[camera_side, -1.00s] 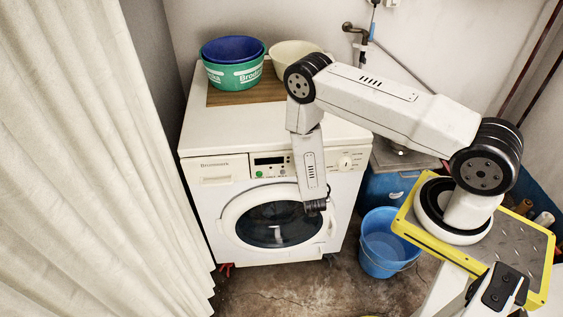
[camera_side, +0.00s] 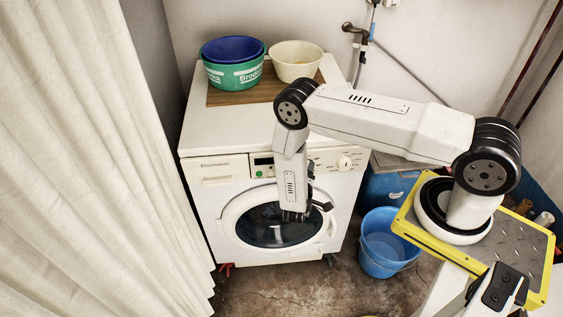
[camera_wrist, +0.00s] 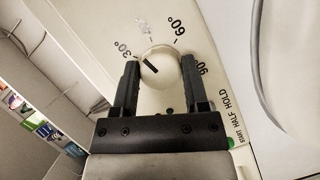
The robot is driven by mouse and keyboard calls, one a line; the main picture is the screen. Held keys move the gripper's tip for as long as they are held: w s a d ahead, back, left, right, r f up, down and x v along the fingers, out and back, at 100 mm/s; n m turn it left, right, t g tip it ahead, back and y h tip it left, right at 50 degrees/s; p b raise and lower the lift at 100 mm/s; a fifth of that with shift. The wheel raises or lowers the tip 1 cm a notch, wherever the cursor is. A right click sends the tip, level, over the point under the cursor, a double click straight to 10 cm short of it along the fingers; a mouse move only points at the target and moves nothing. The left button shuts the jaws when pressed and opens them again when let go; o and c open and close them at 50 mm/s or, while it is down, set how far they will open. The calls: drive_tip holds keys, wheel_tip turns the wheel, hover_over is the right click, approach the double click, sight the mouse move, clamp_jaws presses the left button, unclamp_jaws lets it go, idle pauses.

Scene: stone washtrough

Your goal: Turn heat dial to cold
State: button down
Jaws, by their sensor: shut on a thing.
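The heat dial (camera_wrist: 169,73) is a round cream knob with a short black pointer line. The pointer faces the upper left in the wrist view, towards the 30° mark. Labels 30°, 60° and 90° and a faint snowflake-like symbol (camera_wrist: 145,26) ring the dial; the symbol is between 30° and 60°. My gripper (camera_wrist: 161,64) has one black finger on each side of the dial and is shut on it. In the side view my forearm hides the dial and most of the gripper in front of the washing machine (camera_side: 240,130).
Another round knob (camera_side: 345,163) is to the right on the panel. The round door (camera_side: 232,215) is below. A green and blue basin stack (camera_side: 235,75) and a cream bowl (camera_side: 296,66) stand on top. A blue bucket (camera_side: 385,255) stands on the floor at the right.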

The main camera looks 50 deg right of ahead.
drive_tip(key=n+t+h, duration=0.1)
drive_tip(key=n, duration=0.4)
drive_tip(key=n+t+h, duration=0.1)
drive_tip(key=n, duration=0.4)
drive_tip(key=n+t+h, duration=0.1)
drive_tip(key=n+t, duration=0.1)
drive_tip(key=n, duration=0.3)
drive_tip(key=shift+f+n+h, duration=0.1)
drive_tip(key=shift+n+h, duration=0.2)
drive_tip(key=shift+h, duration=0.1)
drive_tip(key=shift+t, duration=0.3)
drive_tip(key=shift+c, duration=0.5)
unclamp_jaws()
drive_tip(key=shift+s+a, duration=0.1)
drive_tip(key=shift+a, duration=0.05)
drive_tip(key=v, duration=0.7)
drive_tip(key=shift+a, duration=0.2)
